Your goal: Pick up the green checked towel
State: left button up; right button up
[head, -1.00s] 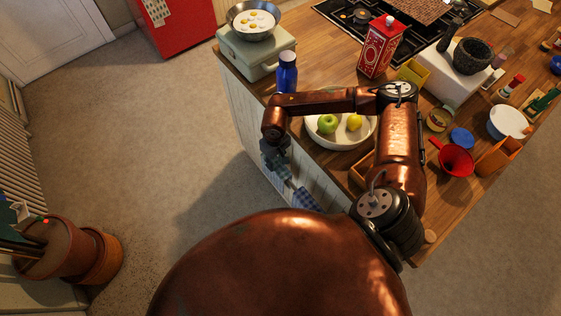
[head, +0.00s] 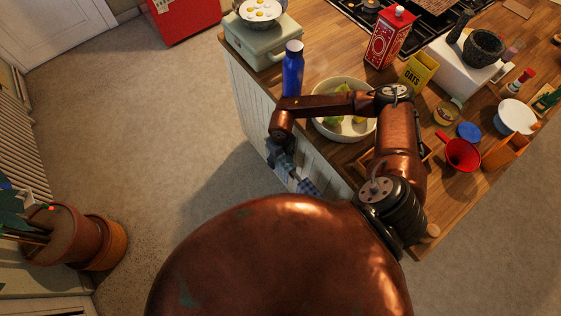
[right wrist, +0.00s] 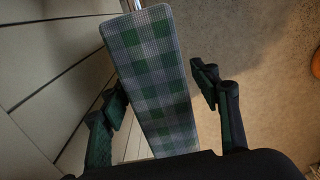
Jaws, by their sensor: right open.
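The green checked towel (right wrist: 150,75), with green, grey and white squares, hangs as a long flat strip in the right wrist view. My right gripper (right wrist: 160,93) is open, with one finger on each side of the towel and a gap showing at both sides. In the head view my right gripper (head: 281,160) is down beside the counter's white panelled side, partly hidden by my arm. A blue-grey checked cloth (head: 308,187) hangs lower along that side; I cannot tell whether it is the same towel. My left gripper is not in view.
The panelled counter side (right wrist: 45,75) is close on the left in the wrist view. A metal rail (right wrist: 131,5) shows at the towel's top. On the wooden counter stand a blue bottle (head: 292,70) and a fruit bowl (head: 325,132).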

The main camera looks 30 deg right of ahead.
jog(key=c, duration=1.2)
notch_tip(320, 180, up, 19)
dwell(0.6)
jog(key=shift+f, duration=0.1)
